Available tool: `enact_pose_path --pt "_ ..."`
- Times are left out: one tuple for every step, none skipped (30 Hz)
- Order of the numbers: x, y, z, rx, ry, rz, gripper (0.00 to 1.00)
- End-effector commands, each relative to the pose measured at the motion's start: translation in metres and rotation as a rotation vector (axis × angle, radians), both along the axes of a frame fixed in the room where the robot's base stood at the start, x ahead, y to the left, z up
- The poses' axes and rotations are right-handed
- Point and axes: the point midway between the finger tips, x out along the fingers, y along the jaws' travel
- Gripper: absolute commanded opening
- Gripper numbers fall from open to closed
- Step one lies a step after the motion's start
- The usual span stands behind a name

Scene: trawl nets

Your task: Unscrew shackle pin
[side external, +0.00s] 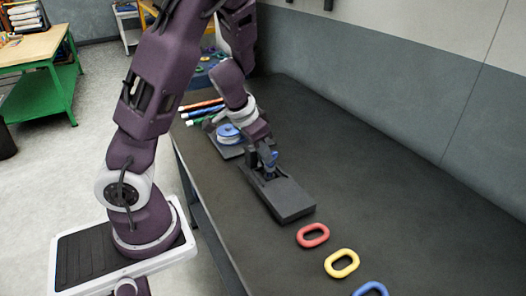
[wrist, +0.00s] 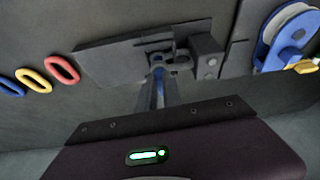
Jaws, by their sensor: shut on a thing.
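The shackle (wrist: 180,61) sits in a dark grey block fixture (side external: 290,200) on the dark table. The blue shackle pin (side external: 270,158) shows at my gripper's tip; in the wrist view a blue part (wrist: 158,82) lies between the fingers. My gripper (side external: 264,155) is over the left end of the fixture, shut on the blue pin. In the wrist view my gripper (wrist: 158,90) reaches to the shackle. The fingers hide much of the pin, and I cannot tell how far it is threaded.
Red (side external: 313,235), yellow (side external: 341,263) and blue (side external: 371,289) links lie in a row in front of the fixture. A blue and white spool (side external: 229,134) stands on a plate behind my gripper, near several coloured rods (side external: 202,108). The table's right side is clear.

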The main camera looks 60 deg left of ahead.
Motion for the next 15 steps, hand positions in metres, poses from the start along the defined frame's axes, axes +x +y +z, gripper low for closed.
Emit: enact_pose_path --pt "-0.0017 -0.002 -0.0014 0.002 0.006 0.034 0.0" --pt "-0.0016 -0.0023 -0.0014 0.002 0.006 0.062 0.0" --pt "-0.0014 -0.0031 -0.0013 0.002 0.006 0.096 0.0" --pt "-0.0012 -0.0034 -0.0013 0.003 0.006 0.123 0.0" --pt "-0.001 -0.0042 -0.0014 0.002 0.006 0.146 0.0" --pt "-0.001 -0.0043 -0.0013 0.003 0.006 0.179 0.0" --pt "-0.0008 -0.0048 -0.0013 0.003 0.006 0.202 0.0" --pt "-0.0007 -0.0052 -0.0013 0.003 0.006 0.224 0.0" --pt "-0.0005 -0.0057 -0.0012 0.004 0.006 0.254 0.0" --pt "-0.0004 -0.0058 -0.0012 0.004 0.005 0.275 0.0" --pt "-0.0003 -0.0061 -0.0013 0.004 0.006 0.294 0.0" --pt "-0.0002 -0.0066 -0.0013 0.004 0.006 0.317 0.0" --pt "-0.0001 -0.0067 -0.0013 0.004 0.006 0.335 0.0" --pt "0.0 -0.007 -0.0012 0.004 0.006 0.353 0.0" --pt "0.0003 -0.0075 -0.0011 0.003 0.005 0.373 0.0"
